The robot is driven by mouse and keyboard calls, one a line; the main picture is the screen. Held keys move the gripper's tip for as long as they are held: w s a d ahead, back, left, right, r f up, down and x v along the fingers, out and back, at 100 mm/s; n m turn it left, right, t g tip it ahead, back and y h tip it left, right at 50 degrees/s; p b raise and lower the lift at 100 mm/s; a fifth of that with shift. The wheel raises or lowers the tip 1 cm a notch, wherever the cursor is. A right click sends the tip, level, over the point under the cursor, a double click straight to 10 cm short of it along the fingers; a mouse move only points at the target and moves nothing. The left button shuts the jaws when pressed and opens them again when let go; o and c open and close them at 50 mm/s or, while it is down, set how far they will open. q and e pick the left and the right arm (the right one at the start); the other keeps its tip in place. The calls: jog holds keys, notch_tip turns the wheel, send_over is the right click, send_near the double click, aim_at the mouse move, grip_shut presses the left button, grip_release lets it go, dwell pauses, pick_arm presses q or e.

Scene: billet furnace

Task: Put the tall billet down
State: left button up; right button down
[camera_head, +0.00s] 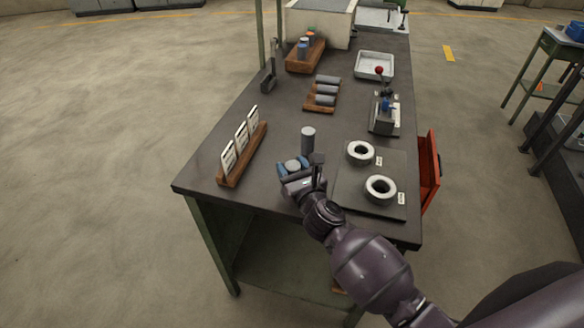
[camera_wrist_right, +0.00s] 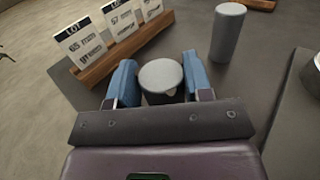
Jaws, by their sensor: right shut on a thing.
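My right gripper (camera_head: 293,168) is shut on a grey upright cylinder, the tall billet (camera_wrist_right: 161,76), near the front part of the dark bench (camera_head: 262,135). Its blue finger pads press on both sides of the billet, and mostly the round top shows. The lower part is hidden by the gripper, so I cannot tell whether it touches the bench. A second grey billet (camera_head: 308,139) stands upright on the bench just beyond the gripper; it also shows in the right wrist view (camera_wrist_right: 228,33). My left gripper is not in view.
A wooden card rack (camera_head: 243,155) with lot cards stands to the left. A dark plate (camera_head: 357,200) with two pale rings lies to the right. Beyond are a wooden rack of lying billets (camera_head: 322,95), a small device (camera_head: 384,118) and a white tray (camera_head: 374,66).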

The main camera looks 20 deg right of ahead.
jog(key=c, duration=0.5)
grip_release()
jog(key=shift+f, duration=0.1)
jog(key=shift+s, duration=0.2)
jog(key=s, duration=0.7)
jog(key=s+d, duration=0.1)
jog(key=s, duration=0.3)
jog(key=shift+s+d, duration=0.1)
jog(key=shift+s, duration=0.2)
